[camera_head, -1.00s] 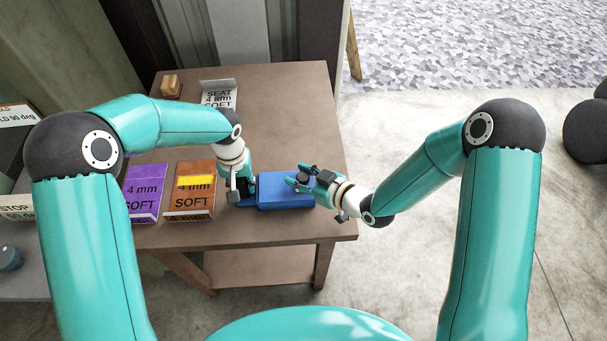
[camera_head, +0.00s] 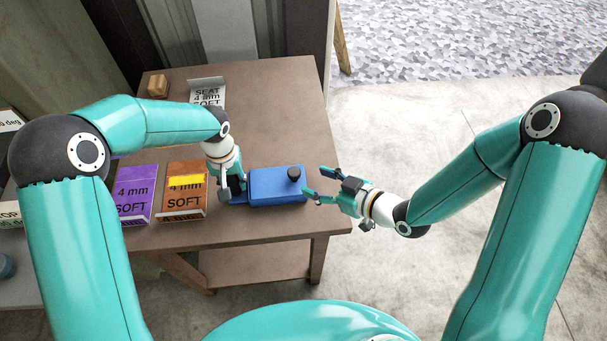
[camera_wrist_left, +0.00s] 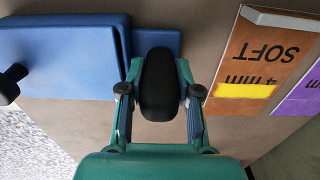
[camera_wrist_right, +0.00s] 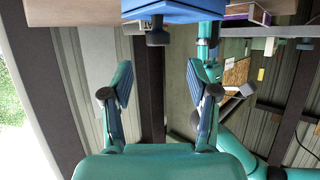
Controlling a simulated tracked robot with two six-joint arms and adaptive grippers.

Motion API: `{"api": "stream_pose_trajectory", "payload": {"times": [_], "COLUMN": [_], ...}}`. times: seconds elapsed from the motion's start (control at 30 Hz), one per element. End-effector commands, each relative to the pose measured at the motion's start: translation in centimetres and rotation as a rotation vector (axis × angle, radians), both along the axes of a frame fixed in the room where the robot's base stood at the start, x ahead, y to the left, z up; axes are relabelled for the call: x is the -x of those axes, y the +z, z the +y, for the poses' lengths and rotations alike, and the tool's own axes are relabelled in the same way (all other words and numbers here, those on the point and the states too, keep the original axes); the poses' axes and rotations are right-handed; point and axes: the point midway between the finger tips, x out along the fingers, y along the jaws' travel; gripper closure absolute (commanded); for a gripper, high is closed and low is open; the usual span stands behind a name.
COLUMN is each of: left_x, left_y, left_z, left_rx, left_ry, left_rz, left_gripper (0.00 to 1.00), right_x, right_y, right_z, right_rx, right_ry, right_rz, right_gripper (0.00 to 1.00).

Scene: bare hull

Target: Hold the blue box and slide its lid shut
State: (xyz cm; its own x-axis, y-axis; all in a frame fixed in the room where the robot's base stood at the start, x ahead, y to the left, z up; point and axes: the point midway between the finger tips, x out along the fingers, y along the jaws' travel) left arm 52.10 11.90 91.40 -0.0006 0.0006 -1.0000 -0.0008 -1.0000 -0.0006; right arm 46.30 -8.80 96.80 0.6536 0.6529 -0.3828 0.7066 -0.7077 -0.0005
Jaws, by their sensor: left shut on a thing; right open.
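The blue box (camera_head: 238,199) lies on the brown table near its front edge. Its blue lid (camera_head: 272,187) covers the right part, and a strip of the lower body shows at the left end, also in the left wrist view (camera_wrist_left: 157,43). A black knob (camera_head: 294,174) stands up at the lid's right end. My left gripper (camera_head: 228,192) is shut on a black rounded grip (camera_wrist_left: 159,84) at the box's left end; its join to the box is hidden. My right gripper (camera_head: 316,186) is open and empty, just right of the knob and apart from it.
A white card holder (camera_head: 208,93) and a small wooden block (camera_head: 157,86) are farther back. The table (camera_head: 262,120) is clear behind the box. Its right edge is close to the box.

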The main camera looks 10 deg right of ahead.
Motion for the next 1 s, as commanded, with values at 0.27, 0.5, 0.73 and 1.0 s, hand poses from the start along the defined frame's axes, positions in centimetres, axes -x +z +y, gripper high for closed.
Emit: {"api": "stream_pose_trajectory", "payload": {"times": [0.27, 0.5, 0.73, 1.0], "left_x": [0.0, 0.0, 0.0, 0.0], "left_y": [0.0, 0.0, 0.0, 0.0], "left_z": [0.0, 0.0, 0.0, 0.0], "left_rx": [0.000, 0.000, 0.000, 0.000], "left_ry": [0.000, 0.000, 0.000, 0.000], "left_rz": [-0.001, -0.001, -0.001, 0.000], "left_gripper": [1.00, 1.00, 0.52, 0.38], "right_x": [1.8, 1.9, 1.9, 1.9], "right_y": [1.1, 1.1, 1.1, 1.1], "right_z": [-1.9, -2.0, -2.0, -1.9], "right_rx": [-0.001, -0.001, -0.001, -0.001], "right_ry": [0.001, 0.002, 0.003, 0.002], "right_rz": [0.001, 0.001, 0.001, 0.001], "right_gripper": [0.40, 0.40, 0.40, 0.40]}}
